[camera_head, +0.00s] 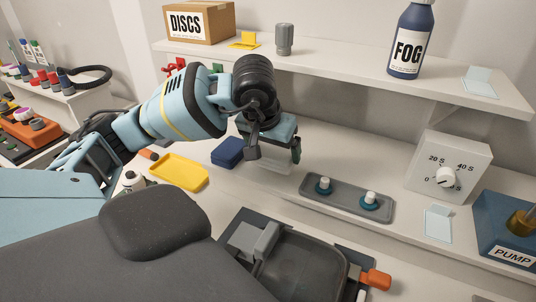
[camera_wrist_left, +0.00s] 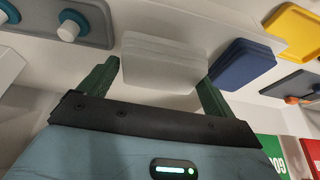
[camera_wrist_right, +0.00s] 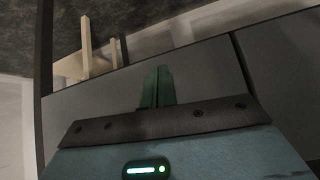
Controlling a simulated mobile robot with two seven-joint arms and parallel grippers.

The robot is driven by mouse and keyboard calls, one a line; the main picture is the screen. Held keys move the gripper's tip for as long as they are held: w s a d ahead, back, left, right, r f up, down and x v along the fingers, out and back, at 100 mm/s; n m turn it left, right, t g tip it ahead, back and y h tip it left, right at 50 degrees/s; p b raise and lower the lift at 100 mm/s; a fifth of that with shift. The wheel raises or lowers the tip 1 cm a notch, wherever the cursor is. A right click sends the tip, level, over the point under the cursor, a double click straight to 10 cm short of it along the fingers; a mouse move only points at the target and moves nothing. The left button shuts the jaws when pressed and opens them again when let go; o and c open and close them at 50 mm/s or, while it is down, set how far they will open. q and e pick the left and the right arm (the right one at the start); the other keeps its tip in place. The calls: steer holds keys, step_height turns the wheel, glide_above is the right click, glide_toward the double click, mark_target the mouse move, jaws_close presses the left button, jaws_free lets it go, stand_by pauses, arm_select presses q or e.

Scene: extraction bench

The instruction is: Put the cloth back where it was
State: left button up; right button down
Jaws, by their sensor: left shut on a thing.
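A white folded cloth (camera_wrist_left: 165,65) is between the two green fingers of my left gripper (camera_wrist_left: 157,80) in the left wrist view. In the head view the cloth (camera_head: 272,163) shows pale below my left gripper (camera_head: 275,152), partly hidden by it, over the white bench. I cannot tell whether it touches the bench. A dark blue folded cloth (camera_head: 228,152) lies just to its left; it also shows in the left wrist view (camera_wrist_left: 242,65). My right gripper (camera_wrist_right: 157,87) has its fingers together and empty in the right wrist view.
A yellow tray (camera_head: 178,172) lies left of the blue cloth. A grey tray with two teal-based knobs (camera_head: 347,198) lies to the right, then a timer box (camera_head: 449,167) and a pump (camera_head: 508,228). A shelf (camera_head: 345,66) with a FOG bottle (camera_head: 411,40) runs above.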

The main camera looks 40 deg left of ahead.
mark_target(267, 149)
arm_select(q)
steer(key=shift+w+a, duration=0.3)
steer(key=shift+a, duration=0.4)
steer(key=f, duration=0.3)
steer(key=shift+w+a+p, duration=0.1)
steer(key=shift+a+p, duration=0.2)
steer(key=shift+a, duration=0.05)
steer(key=shift+f, duration=0.35)
steer(key=shift+f, duration=0.1)
steer(key=shift+f, duration=0.15)
steer(key=o, duration=0.7)
steer(key=shift+c, duration=0.2)
